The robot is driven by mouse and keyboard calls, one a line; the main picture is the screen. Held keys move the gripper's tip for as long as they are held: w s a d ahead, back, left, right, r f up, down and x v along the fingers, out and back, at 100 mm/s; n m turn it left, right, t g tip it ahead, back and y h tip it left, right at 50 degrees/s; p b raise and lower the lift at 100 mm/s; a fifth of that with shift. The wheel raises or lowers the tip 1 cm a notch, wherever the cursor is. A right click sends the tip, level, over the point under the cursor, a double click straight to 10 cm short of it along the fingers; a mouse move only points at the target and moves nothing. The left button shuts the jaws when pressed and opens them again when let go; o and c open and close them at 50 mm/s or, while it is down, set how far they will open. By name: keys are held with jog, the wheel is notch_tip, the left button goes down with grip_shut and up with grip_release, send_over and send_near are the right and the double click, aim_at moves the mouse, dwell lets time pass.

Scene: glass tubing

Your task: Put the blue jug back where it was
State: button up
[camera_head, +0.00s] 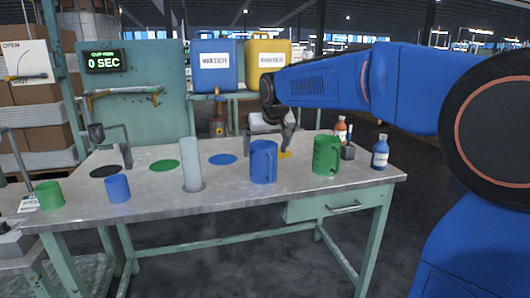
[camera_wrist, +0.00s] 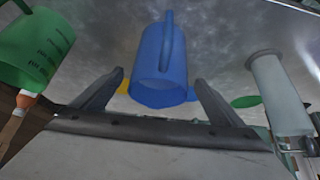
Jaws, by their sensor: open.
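The blue jug (camera_head: 263,162) stands upright on the table near its front edge, just right of the tall clear cylinder. A flat blue disc (camera_head: 222,159) lies bare on the table behind it to the left. My gripper (camera_head: 286,152) is low over the table behind the jug, slightly to its right.
A green jug (camera_head: 326,155) stands right of the blue jug, with bottles (camera_head: 380,152) beyond. The clear cylinder (camera_head: 191,165) stands left. A blue cup (camera_head: 117,189) and green cup (camera_head: 49,195) are further left. Green (camera_head: 164,166) and black (camera_head: 106,171) discs are bare.

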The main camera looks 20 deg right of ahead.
jog(key=v, duration=1)
jog(key=shift+s+r, duration=0.1)
jog(key=shift+r, duration=0.05)
jog(key=s+d+f, duration=0.2)
jog(key=s+f, duration=0.6)
jog(key=s, duration=0.3)
jog(key=s+d+f+g, duration=0.1)
jog(key=s+d+f, duration=0.1)
jog(key=s+f, duration=0.7)
jog(key=s+d+f, duration=0.3)
jog(key=s+f, duration=0.5)
jog(key=s, duration=0.7)
jog(key=shift+f+g, duration=0.35)
jog(key=shift+g, duration=0.05)
